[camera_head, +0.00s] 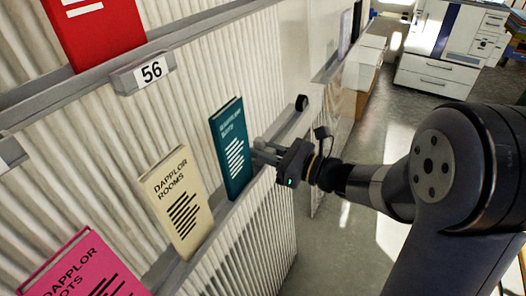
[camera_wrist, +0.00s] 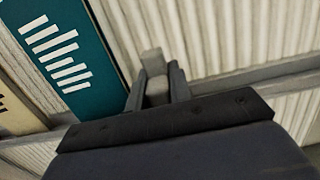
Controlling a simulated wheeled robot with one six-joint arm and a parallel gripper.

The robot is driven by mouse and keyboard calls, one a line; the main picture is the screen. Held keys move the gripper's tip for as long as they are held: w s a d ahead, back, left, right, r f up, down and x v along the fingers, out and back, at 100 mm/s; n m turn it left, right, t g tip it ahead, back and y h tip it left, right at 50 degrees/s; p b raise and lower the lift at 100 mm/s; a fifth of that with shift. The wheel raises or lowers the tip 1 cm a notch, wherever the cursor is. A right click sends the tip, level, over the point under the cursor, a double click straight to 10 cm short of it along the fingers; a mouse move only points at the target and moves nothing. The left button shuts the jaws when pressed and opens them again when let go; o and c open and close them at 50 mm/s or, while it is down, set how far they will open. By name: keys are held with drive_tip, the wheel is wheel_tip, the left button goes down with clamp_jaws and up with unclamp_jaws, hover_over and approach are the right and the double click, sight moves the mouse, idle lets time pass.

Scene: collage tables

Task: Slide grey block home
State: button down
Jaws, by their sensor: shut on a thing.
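A small grey block (camera_wrist: 152,62) sits at the rail between the fingers of my gripper (camera_wrist: 158,84) in the wrist view. The gripper is shut on it. In the head view my gripper (camera_head: 262,152) reaches in from the right to the rail (camera_head: 289,126), just right of the teal book (camera_head: 231,150). The block is hard to make out there among the dark fingers. In the wrist view the teal book (camera_wrist: 78,62) stands close left of the fingers, and I cannot tell whether the block touches it.
A cream book (camera_head: 174,200) and a pink book (camera_head: 82,270) stand further left along the same ledge. A red book (camera_head: 95,30) and a label reading 56 (camera_head: 150,72) are above. A black knob (camera_head: 302,102) marks the rail's right end; the rail before it looks bare.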

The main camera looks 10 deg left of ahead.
drive_tip(key=w+d, duration=0.1)
drive_tip(key=w, duration=0.1)
drive_tip(key=w+d+p, duration=0.1)
drive_tip(key=w, duration=0.2)
drive_tip(key=w+d, duration=0.1)
drive_tip(key=w, duration=0.2)
drive_tip(key=shift+w, duration=0.1)
drive_tip(key=c, duration=1.3)
unclamp_jaws()
drive_tip(key=p+v, duration=0.1)
drive_tip(key=v, duration=0.9)
drive_tip(key=shift+d, duration=0.3)
drive_tip(key=shift+a, duration=0.15)
